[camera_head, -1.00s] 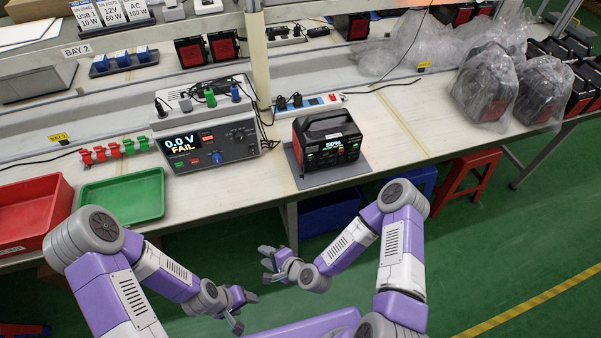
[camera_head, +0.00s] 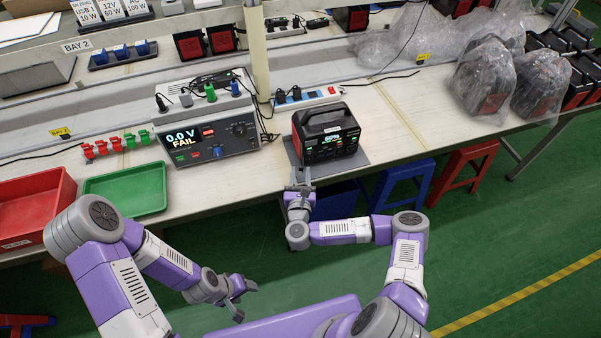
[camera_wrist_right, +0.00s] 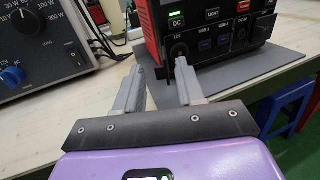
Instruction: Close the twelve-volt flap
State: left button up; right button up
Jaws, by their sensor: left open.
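The black and red power station (camera_head: 328,132) stands on a grey mat at the bench's front edge, its screen lit. In the right wrist view, its front panel (camera_wrist_right: 222,42) shows a round 12V socket (camera_wrist_right: 179,50) at lower left, uncovered. A small dark piece beside the right fingertip may be its flap; I cannot tell. My right gripper (camera_wrist_right: 160,76) is open and empty, its right fingertip just below the socket; contact is unclear. It also shows in the head view (camera_head: 299,188), before the station's left front corner. My left gripper (camera_head: 238,298) is open and empty, away from the bench.
The grey tester (camera_head: 207,135) reading 0.0 V FAIL stands left of the station. A power strip (camera_head: 306,96) lies behind it. Green (camera_head: 125,190) and red (camera_head: 30,208) trays sit at left. Blue and red stools stand under the bench at right.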

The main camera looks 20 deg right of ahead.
jog(key=shift+w+d, duration=0.15)
jog(key=shift+w, duration=0.35)
jog(key=shift+c, duration=0.3)
grip_shut()
